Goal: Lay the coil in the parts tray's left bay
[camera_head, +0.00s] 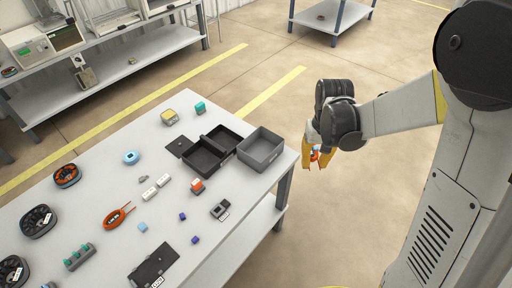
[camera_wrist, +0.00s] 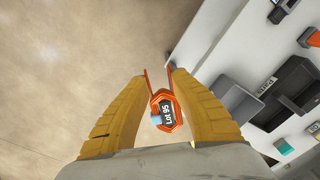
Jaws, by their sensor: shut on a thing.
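My gripper (camera_wrist: 158,98) is shut on an orange coil (camera_wrist: 166,112) with a white printed label and two straight leads pointing away from my wrist. A small light-blue patch shows at the coil's side. In the head view my gripper (camera_head: 313,160) hangs beyond the table's right edge, over the floor, and mostly hides the coil. The dark tray with two bays (camera_head: 222,133), likely the parts tray, stands on the table left of my gripper. Both bays look empty. It also shows at the right of the wrist view (camera_wrist: 281,96).
A grey open bin (camera_head: 263,150) stands between the dark tray and my gripper, at the table's right edge. Another orange coil with leads (camera_head: 115,217) lies on the table (camera_head: 100,180). Small blocks, connectors and several round spools are spread around it. A black plate (camera_head: 153,265) lies in front.

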